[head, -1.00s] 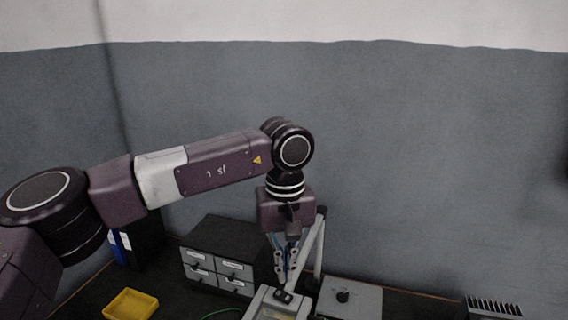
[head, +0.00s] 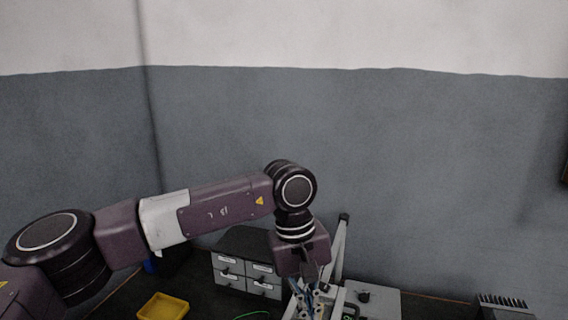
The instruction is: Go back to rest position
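My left arm comes in from the left, and its gripper (head: 310,305) points down at the bottom middle of the head view. It is in front of a light grey stand with slanted posts (head: 340,250). The fingertips are at the picture's lower edge, so I cannot tell whether they are open, shut or holding something. My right gripper is not in view.
A grey drawer cabinet (head: 246,273) stands behind and left of the gripper. A yellow tray (head: 163,307) lies at the lower left. A grey box with a knob (head: 375,297) is to the right, and a black finned part (head: 503,304) farther right. The wall behind is bare.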

